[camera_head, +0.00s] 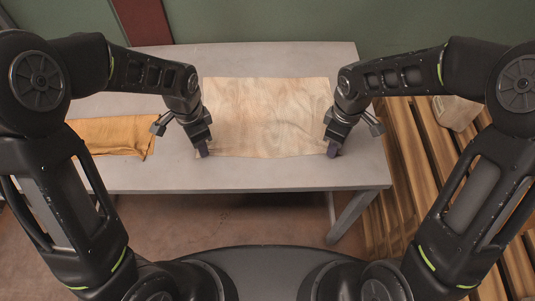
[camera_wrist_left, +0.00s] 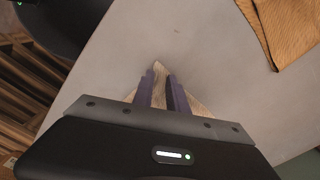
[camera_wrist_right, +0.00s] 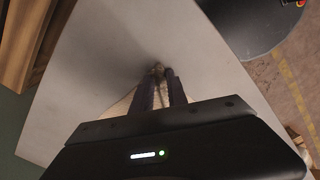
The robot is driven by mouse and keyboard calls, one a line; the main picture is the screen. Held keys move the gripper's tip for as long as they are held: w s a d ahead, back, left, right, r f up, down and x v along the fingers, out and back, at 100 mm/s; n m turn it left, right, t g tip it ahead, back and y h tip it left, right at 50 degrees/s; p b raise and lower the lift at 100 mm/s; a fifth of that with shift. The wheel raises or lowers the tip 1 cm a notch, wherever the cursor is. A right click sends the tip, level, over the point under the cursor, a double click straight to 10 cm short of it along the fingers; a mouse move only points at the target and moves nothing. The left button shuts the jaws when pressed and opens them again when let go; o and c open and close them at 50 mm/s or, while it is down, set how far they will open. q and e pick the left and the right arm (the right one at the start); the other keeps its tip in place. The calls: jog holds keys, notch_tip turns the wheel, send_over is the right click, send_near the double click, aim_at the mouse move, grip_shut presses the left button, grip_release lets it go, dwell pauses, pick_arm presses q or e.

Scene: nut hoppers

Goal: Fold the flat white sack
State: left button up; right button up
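The flat sack (camera_head: 265,115), pale cream with faint wood-like streaks, lies spread out on the grey table. My left gripper (camera_head: 203,151) is at its near left corner, and my right gripper (camera_head: 333,150) is at its near right corner. In the left wrist view the fingers (camera_wrist_left: 160,85) stand close together with a narrow bunch of pale cloth between them. In the right wrist view the fingers (camera_wrist_right: 160,82) likewise hold a narrow bit of cloth. Both grippers look shut on the sack's corners, low at the table top. The fingers cover the corners in the head view.
An orange-brown folded cloth (camera_head: 115,134) lies on the table to the left; it also shows in the left wrist view (camera_wrist_left: 285,30). The grey table (camera_head: 270,175) has a clear strip in front of the sack. Wooden slatted structure (camera_head: 405,150) stands at the right, with a pale object (camera_head: 455,111) on it.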

pick_arm(q)
grip_shut()
pick_arm(e)
grip_shut()
dwell(0.4)
